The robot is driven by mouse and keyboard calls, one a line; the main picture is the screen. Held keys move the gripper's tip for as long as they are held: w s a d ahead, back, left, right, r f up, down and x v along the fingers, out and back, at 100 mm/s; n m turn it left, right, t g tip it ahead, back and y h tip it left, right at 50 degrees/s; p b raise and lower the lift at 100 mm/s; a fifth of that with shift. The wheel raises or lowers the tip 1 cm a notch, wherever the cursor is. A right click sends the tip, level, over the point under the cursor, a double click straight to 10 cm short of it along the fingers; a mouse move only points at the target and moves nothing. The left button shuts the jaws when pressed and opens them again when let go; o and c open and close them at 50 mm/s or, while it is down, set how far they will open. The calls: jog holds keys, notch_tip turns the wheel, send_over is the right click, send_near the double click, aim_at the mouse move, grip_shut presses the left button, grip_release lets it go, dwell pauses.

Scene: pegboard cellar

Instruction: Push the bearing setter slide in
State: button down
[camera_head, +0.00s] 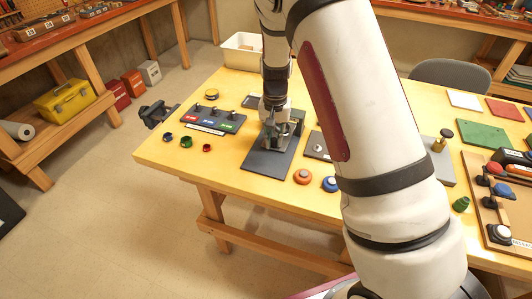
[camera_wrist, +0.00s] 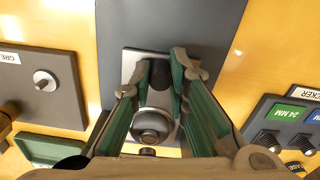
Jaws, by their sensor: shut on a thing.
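The bearing setter is a dark grey base plate (camera_head: 262,166) on the yellow table, with a grey metal part and a dark upright block toward its back. My gripper (camera_head: 274,140) reaches down over it. In the wrist view, my gripper (camera_wrist: 160,76) has its green-padded fingers on either side of a dark post and a round dark knob (camera_wrist: 150,124), over a light grey plate (camera_wrist: 132,66). It is shut on part of the slide. The fingers partly hide the slide, and I cannot tell how far in it sits.
A dark labelled board (camera_head: 212,119) with several pegs stands left of the setter. Small green and red rings (camera_head: 186,142) lie before it. An orange-red puck (camera_head: 303,176) and a blue puck (camera_head: 329,184) lie right. A cream bin (camera_head: 241,52) is behind.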

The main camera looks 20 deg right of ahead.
jog(key=shift+w+d+r, duration=0.1)
jog(key=shift+w+d, duration=0.4)
jog(key=shift+w, duration=0.25)
jog(key=c, duration=1.5)
grip_release()
jog(key=shift+c, duration=0.2)
notch_tip(320, 180, up, 12)
